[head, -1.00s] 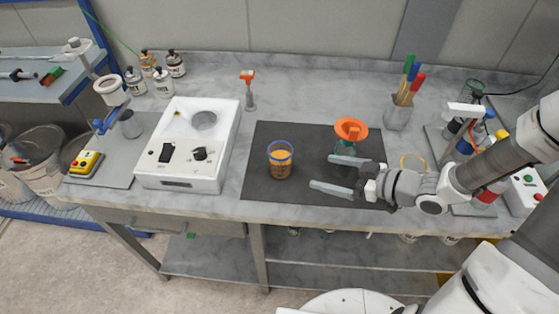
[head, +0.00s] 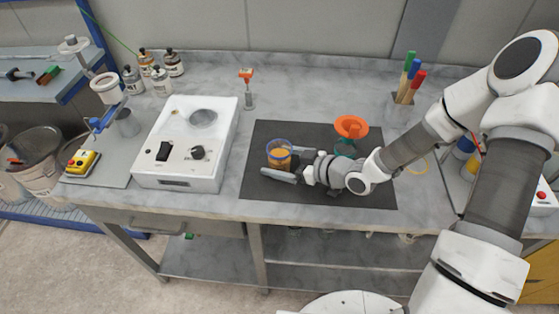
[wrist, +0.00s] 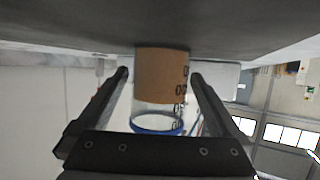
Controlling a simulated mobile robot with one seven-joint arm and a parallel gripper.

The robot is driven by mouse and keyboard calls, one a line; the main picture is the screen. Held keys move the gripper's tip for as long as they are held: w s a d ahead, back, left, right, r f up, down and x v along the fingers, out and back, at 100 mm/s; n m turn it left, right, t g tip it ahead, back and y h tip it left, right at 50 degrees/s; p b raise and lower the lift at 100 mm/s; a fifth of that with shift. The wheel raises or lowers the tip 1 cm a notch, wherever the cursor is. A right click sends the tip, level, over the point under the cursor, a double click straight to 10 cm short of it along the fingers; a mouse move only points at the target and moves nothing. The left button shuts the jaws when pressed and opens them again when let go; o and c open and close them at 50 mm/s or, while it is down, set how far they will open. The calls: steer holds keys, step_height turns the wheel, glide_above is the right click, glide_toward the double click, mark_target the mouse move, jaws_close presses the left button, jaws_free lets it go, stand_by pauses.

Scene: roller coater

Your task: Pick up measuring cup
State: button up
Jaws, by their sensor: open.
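The measuring cup (head: 279,154) is a clear cup with a blue rim and orange-brown contents, upright on the dark mat (head: 350,188). In the wrist view the cup (wrist: 160,85) appears upside down, with dark markings on its side. It stands between the two fingers of my gripper (head: 283,167). The gripper is open, with one finger on each side of the cup and a visible gap to the left finger in the wrist view. The right finger looks close to the cup; I cannot tell whether it touches.
An orange funnel (head: 351,127) stands behind my gripper on the mat. A white device (head: 187,165) is left of the mat. A small orange-topped item (head: 248,90) stands behind, and a pot of colored-handled tools (head: 403,97) is at back right. The mat's front left is clear.

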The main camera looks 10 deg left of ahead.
steer(key=shift+w+a+f, duration=0.1)
steer(key=shift+a, duration=0.1)
steer(key=c, duration=1.5)
steer(key=shift+r+p, duration=0.95)
steer(key=shift+r, duration=4.1)
steer(key=shift+c, duration=0.2)
